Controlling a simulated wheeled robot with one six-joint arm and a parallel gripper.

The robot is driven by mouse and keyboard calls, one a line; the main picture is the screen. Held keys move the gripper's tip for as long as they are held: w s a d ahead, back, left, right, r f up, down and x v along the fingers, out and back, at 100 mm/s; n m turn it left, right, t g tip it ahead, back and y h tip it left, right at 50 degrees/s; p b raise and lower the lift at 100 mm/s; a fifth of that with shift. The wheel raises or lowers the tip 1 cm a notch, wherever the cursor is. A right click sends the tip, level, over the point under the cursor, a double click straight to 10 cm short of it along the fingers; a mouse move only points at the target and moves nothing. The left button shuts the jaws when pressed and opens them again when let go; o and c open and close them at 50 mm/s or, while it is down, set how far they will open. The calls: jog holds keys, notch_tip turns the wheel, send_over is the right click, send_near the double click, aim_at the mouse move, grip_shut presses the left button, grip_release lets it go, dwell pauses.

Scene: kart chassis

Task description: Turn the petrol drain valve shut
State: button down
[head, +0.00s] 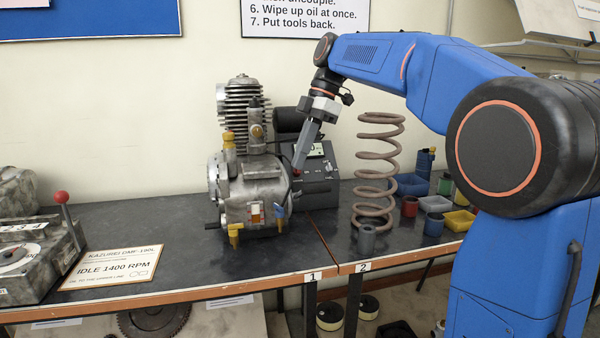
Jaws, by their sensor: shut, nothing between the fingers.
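A grey metal engine (250,188) with a finned cylinder stands upright on the dark bench. Two small brass-coloured taps show low on its front, a left tap (234,232) and a right tap (281,224). A small blue part (278,210) sits just above the right tap. I cannot tell which tap is the petrol drain valve, nor how far either is turned. My gripper (298,166) points down at the engine's upper right side, above the taps. It is shut and empty. A small red spot shows at its tips; whether they touch anything is unclear.
A dark grey box (318,180) stands behind the gripper. A tall coil spring (376,180) stands to the right, with cups and small bins beyond. A sign (113,267) and a red-knobbed lever machine (35,255) are at left. The bench before the engine is clear.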

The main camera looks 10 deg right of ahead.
aim_at(278, 210)
jog(key=a+f+n+g, duration=0.1)
jog(key=a+f, duration=0.3)
jog(key=f, duration=0.5)
jog(key=shift+s+n, duration=0.2)
jog(key=shift+n, duration=0.5)
jog(key=shift+w+a, duration=0.1)
jog(key=shift+a, duration=0.1)
